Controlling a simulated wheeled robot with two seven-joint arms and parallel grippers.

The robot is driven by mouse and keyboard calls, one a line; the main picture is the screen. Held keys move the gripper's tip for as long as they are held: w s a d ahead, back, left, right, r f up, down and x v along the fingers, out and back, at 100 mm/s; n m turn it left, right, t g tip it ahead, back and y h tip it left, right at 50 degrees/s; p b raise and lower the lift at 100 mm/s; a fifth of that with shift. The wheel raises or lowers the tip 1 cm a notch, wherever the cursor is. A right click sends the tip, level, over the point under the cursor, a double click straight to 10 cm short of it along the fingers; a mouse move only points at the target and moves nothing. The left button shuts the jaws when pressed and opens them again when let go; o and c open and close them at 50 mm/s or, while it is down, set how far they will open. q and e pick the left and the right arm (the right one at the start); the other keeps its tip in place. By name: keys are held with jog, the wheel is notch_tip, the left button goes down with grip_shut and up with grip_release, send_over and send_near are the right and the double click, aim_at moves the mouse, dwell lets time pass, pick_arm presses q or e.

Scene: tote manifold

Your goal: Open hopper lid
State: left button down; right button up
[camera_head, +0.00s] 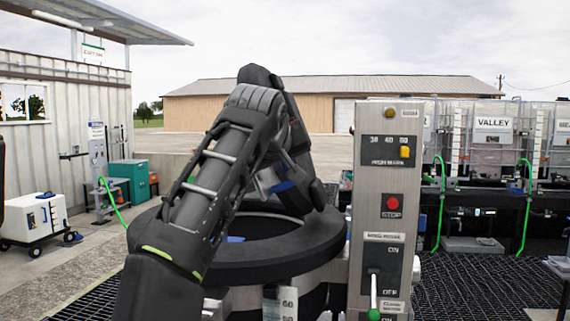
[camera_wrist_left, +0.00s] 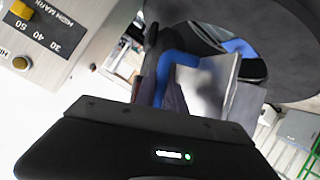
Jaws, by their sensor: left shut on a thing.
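The black disc-shaped part (camera_wrist_left: 275,30) also fills the upper right of the left wrist view. My left arm crosses in front and bends down over the ring. My left gripper (camera_head: 266,186) is low over the ring and largely hidden. In the left wrist view my left gripper (camera_wrist_left: 170,72) is shut on what appears to be the lid's handle, beside blue parts. I cannot make out the lid's full outline. My right gripper is not in view.
A white cart (camera_head: 36,218) is at the left.

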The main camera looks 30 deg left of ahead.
pick_arm(q)
jog(key=c, duration=1.4)
grip_release()
jog(key=shift+f, duration=0.1)
jog(key=b+v, duration=0.1)
jog(key=v, duration=0.6)
jog(key=shift+s, duration=0.35)
jog(key=shift+d, duration=0.1)
